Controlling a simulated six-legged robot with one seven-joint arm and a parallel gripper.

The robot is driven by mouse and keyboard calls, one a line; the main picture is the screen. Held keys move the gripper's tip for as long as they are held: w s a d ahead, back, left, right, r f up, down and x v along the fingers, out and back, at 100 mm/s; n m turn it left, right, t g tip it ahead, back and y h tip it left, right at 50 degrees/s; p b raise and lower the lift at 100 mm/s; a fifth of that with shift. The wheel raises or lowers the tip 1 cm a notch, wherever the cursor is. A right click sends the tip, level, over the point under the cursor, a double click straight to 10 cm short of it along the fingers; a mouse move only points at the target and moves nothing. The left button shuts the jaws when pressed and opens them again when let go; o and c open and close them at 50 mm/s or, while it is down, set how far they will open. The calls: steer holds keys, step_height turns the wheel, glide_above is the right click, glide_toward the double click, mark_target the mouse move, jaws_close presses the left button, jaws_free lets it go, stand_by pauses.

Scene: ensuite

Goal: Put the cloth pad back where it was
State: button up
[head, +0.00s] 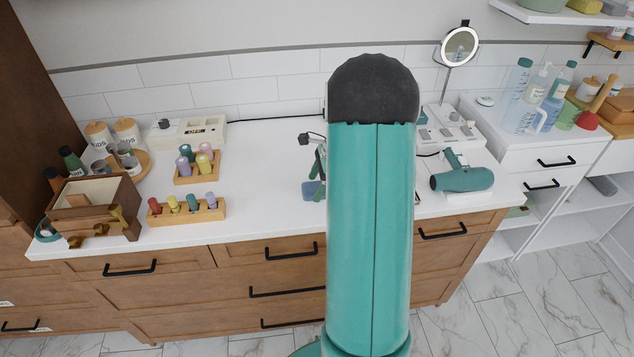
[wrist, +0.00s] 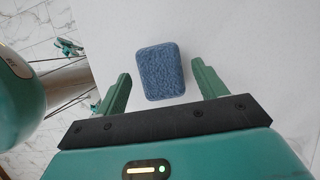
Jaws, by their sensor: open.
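The cloth pad (wrist: 160,72) is a small blue, rough-textured block with rounded corners, lying on the white counter in the wrist view. My gripper (wrist: 162,70) is open, with one green finger on each side of the pad and a gap on both sides. In the head view, a blue patch that looks like the pad (head: 309,190) shows on the counter just left of my arm. My teal arm hides most of my gripper and the counter behind it there.
Left of my arm stand wooden racks of coloured bottles (head: 187,209) and a wooden box (head: 95,205). A teal hair dryer (head: 462,179) lies to the right, near a round mirror (head: 460,46). The white counter (head: 265,180) is clear between the racks and my arm.

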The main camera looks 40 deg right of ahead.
steer(key=v, duration=1.2)
steer(key=s+a+r+n+h, duration=0.1)
steer(key=a+r+n, duration=0.45)
steer(key=a, duration=0.55)
steer(key=s+a+r+n+h, duration=0.15)
steer(key=a+r+n, duration=0.35)
steer(key=a, duration=0.6)
steer(key=s+a+n+t+h, duration=0.1)
steer(key=s+a+n+t, duration=0.2)
steer(key=s+a+n, duration=0.8)
steer(key=a+n, duration=0.2)
steer(key=n, duration=0.1)
steer(key=shift+a+f, duration=0.25)
steer(key=shift+f, duration=0.1)
steer(key=shift+s, duration=0.1)
